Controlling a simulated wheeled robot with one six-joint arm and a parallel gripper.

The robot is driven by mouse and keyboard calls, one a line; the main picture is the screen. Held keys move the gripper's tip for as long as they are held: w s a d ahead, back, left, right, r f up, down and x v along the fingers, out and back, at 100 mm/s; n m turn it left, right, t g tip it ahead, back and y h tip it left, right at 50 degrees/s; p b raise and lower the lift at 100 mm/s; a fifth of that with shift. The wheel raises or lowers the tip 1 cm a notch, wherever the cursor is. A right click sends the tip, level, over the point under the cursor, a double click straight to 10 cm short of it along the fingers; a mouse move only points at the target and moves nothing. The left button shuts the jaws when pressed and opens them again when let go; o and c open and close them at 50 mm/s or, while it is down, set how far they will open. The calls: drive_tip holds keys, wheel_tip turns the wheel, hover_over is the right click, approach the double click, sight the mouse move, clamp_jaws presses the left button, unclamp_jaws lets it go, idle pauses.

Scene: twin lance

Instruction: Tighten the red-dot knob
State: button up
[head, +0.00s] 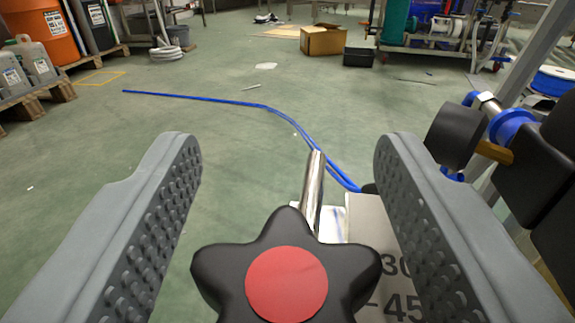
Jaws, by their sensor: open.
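The red-dot knob (286,284) is a black star-shaped knob with a round red disc on its face. It sits low in the middle of the head view, its lower edge cut off by the frame. My gripper (285,150) is open, with one grey studded finger on each side of the knob. Gaps show between the knob and both fingers, so neither appears to touch it. A shiny metal rod (314,190) rises just behind the knob.
A pale panel with printed numbers (366,225) lies behind the knob at right. Black parts with blue fittings (510,127) stand close at the right. A blue hose (235,102) runs across the green floor. A cardboard box (324,40) and an orange drum (42,35) are far off.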

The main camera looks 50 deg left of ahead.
sight(379, 301)
drive_tip(key=c, duration=1)
